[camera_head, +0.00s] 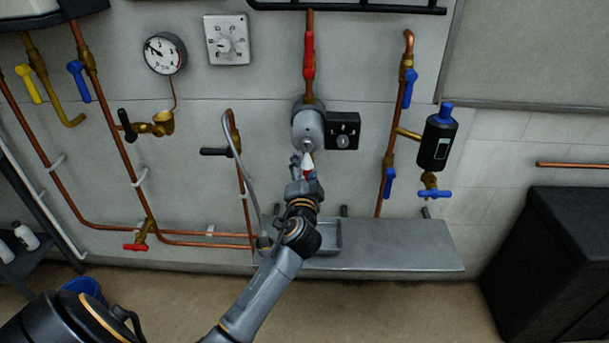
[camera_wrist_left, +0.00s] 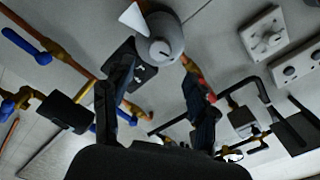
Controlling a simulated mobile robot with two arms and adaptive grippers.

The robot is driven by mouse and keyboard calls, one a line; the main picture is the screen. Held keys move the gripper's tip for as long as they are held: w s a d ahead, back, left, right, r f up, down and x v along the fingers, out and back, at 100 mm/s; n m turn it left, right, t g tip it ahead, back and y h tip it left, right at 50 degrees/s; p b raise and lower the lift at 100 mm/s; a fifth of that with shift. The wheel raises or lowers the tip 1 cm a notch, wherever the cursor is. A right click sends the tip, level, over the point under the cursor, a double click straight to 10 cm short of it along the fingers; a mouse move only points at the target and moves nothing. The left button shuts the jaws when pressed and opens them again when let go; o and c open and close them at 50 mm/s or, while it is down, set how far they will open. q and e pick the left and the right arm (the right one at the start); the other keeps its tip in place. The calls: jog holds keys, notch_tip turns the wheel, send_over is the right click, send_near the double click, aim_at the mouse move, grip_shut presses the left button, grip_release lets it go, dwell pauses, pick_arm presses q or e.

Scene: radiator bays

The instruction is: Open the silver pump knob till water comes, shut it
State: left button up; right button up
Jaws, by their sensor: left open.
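The silver pump (camera_head: 306,128) is a round grey body on the wall, on a copper pipe below a red valve handle. Its small front knob (camera_head: 307,147) faces me, and the knob also shows in the left wrist view (camera_wrist_left: 160,50). My left gripper (camera_head: 306,168) is open just below and in front of the pump, partly hidden by its own wrist. In the left wrist view its two dark fingers (camera_wrist_left: 157,82) are spread, with the knob beyond the gap and nothing held. A white pointed piece (camera_wrist_left: 133,18) shows beside the pump. My right gripper is out of view.
A black dial box (camera_head: 343,130) sits right beside the pump. Below is a grey metal ledge (camera_head: 400,245) with a tray (camera_head: 328,238). A grey hose (camera_head: 238,165) hangs left. Valves and pipes flank both sides; a black cabinet (camera_head: 550,265) stands right.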

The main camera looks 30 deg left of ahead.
pick_arm(q)
jog(key=v, duration=0.2)
jog(key=shift+s+d, duration=0.25)
jog(key=shift+s, duration=0.1)
jog(key=s+d+f+m+g+h, duration=0.1)
jog(key=d+f+g+h, duration=0.1)
jog(key=f, duration=1)
jog(key=s+d+f+g+h, duration=0.1)
jog(key=d+f+g+h, duration=0.15)
jog(key=f, duration=0.95)
jog(key=s+d+f+g+h, duration=0.1)
jog(key=s+d+f, duration=0.1)
jog(key=s+f, duration=0.45)
jog(key=s+d+f+g+h, duration=0.1)
jog(key=s+d+f, duration=0.15)
jog(key=f, duration=0.75)
jog(key=s+d+f+n+g+h, duration=0.1)
jog(key=s+f+g, duration=0.1)
jog(key=s+f, duration=0.7)
jog(key=s+d+f+n+g+h, duration=0.1)
jog(key=s+d+f+g, duration=0.15)
jog(key=s+f, duration=0.6)
jog(key=s+f+n+g, duration=0.1)
jog(key=s, duration=1)
jog(key=s+f+g, duration=0.2)
jog(key=s, duration=0.9)
jog(key=shift+d+f+n+h, duration=0.3)
jog(key=shift+n+h, duration=0.05)
jog(key=shift+n, duration=0.05)
